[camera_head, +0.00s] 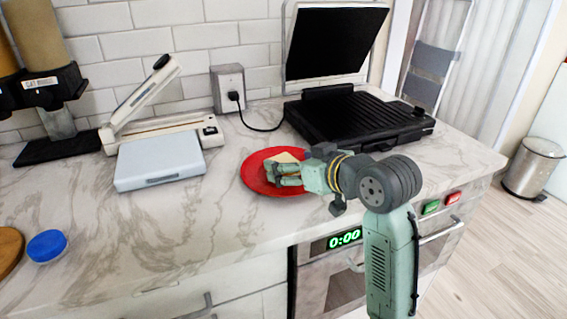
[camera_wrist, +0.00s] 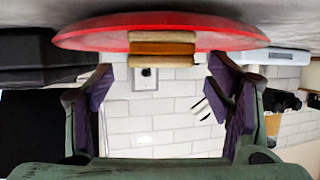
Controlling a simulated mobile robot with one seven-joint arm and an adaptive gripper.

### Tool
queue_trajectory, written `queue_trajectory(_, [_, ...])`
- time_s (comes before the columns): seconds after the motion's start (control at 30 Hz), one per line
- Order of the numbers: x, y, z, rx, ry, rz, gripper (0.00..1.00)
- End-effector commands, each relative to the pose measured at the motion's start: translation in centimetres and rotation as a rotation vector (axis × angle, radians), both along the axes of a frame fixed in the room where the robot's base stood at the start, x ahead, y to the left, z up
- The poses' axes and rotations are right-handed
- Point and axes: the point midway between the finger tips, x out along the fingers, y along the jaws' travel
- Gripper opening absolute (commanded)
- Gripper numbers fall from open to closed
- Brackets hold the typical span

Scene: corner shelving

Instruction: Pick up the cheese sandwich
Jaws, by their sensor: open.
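The cheese sandwich (camera_head: 284,157) lies on a red plate (camera_head: 254,180) on the counter. My gripper (camera_head: 284,174) is low over the plate and partly hides the sandwich in the head view. The wrist view appears upside down, with the plate (camera_wrist: 95,36) at the top and the sandwich (camera_wrist: 162,48) against it, showing pale bread layers with an orange-brown layer between. The two purple-padded fingers of my gripper (camera_wrist: 162,70) are apart, one to each side of the sandwich. I see a gap between each finger and the sandwich.
A black grill (camera_head: 355,118) with its lid raised stands right behind the plate, its cord running to a wall outlet (camera_head: 229,88). A white scale-like box (camera_head: 160,162) is at left, near a blue lid (camera_head: 46,245).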

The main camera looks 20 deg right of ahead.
Motion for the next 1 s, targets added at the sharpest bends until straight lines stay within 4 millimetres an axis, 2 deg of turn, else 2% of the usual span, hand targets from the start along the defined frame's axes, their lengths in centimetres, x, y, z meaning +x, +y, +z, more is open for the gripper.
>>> queue_trajectory(0.2, [2.3, 0.6, -1.0, 0.001, 0.001, 0.0, 0.73])
queue_trajectory(0.47, [2.5, 0.7, -1.1, 0.0, -0.001, -0.001, 0.73])
queue_trajectory(1.0, [2.4, 0.7, -1.1, 0.0, 0.0, 0.0, 0.37])
